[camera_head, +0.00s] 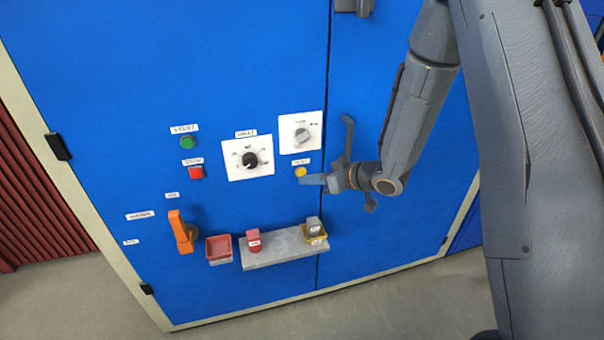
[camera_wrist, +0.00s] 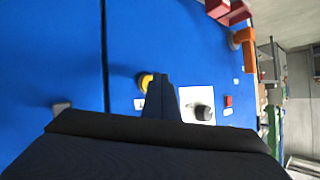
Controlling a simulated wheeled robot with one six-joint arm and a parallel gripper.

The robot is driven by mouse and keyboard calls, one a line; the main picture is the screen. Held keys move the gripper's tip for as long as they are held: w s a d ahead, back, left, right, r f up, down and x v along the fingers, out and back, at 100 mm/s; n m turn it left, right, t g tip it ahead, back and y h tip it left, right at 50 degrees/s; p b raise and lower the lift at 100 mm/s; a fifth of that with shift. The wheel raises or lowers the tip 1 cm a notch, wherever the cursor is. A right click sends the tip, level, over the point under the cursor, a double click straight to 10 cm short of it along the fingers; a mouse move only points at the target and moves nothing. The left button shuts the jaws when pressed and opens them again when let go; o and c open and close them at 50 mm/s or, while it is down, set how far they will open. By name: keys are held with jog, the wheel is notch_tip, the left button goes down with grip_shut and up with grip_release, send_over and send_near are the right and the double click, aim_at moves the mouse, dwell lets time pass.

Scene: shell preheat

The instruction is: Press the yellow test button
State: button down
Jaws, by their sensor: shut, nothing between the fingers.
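The yellow test button (camera_head: 301,171) is on the blue cabinet front, below a white plate with a grey switch. My gripper (camera_head: 312,179) is shut and empty, with its fingertips just below and to the right of the button in the head view. In the wrist view the button (camera_wrist: 146,82) shows at the left side of my shut fingers (camera_wrist: 160,84), partly hidden by them. I cannot tell whether the fingertips touch the button.
On the cabinet are a green button (camera_head: 187,142), a red button (camera_head: 196,172), a black dial (camera_head: 250,160), a grey switch (camera_head: 302,136) and an orange handle (camera_head: 182,232). A grey shelf (camera_head: 276,251) with small blocks juts out below; a red bin (camera_head: 219,250) hangs beside it.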

jog(key=shift+w+a, duration=0.1)
jog(key=shift+w, duration=0.2)
jog(key=shift+w+a, duration=0.1)
jog(key=shift+w, duration=0.3)
dwell(0.7)
dwell(0.4)
jog(key=shift+s+d+p, duration=0.25)
jog(key=shift+s+p, duration=0.3)
jog(key=shift+s, duration=0.25)
jog(key=shift+s+d+p, duration=0.2)
jog(key=shift+s+p, duration=0.05)
jog(key=shift+s, duration=0.55)
jog(key=shift+s+d+p, duration=0.25)
jog(key=shift+s+p, duration=0.05)
jog(key=shift+s, duration=0.5)
jog(key=shift+s+d+p, duration=0.2)
jog(key=shift+s+p, duration=0.05)
jog(key=shift+s, duration=0.55)
